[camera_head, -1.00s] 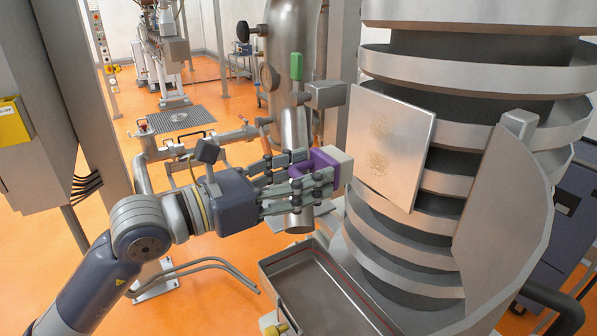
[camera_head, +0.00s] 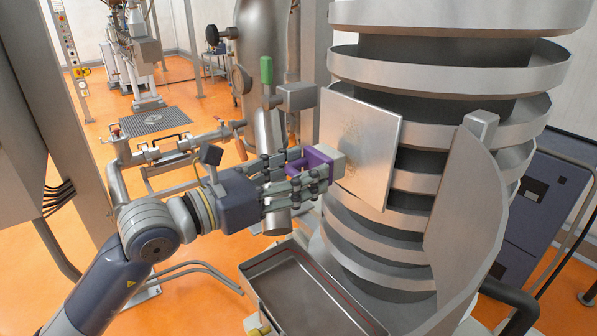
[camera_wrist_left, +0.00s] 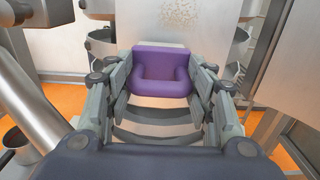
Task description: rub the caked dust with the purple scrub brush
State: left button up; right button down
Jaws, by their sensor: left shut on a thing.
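The purple scrub brush (camera_head: 318,158) has a purple loop handle and a pale block head (camera_head: 332,166). My left gripper (camera_head: 316,175) is shut on its handle. In the left wrist view the handle (camera_wrist_left: 162,86) sits between the fingers of my left gripper (camera_wrist_left: 162,82). The head overlaps the left part of a flat metal panel (camera_head: 378,170); I cannot tell whether it touches. My right gripper is out of view.
A spiral metal tower (camera_head: 430,110) stands behind the panel, with a curved guard (camera_head: 470,200) on its right. A shallow metal tray (camera_head: 305,290) lies below the gripper. A steel cylinder with a green-handled valve (camera_head: 266,72) stands behind the hand.

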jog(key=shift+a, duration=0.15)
pick_arm(q)
jog(key=shift+w+d, duration=0.25)
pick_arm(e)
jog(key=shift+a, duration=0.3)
pick_arm(q)
jog(key=shift+w+d, duration=0.15)
jog(key=shift+d, duration=0.15)
jog(key=shift+w+d, duration=0.15)
jog(key=shift+d, duration=0.05)
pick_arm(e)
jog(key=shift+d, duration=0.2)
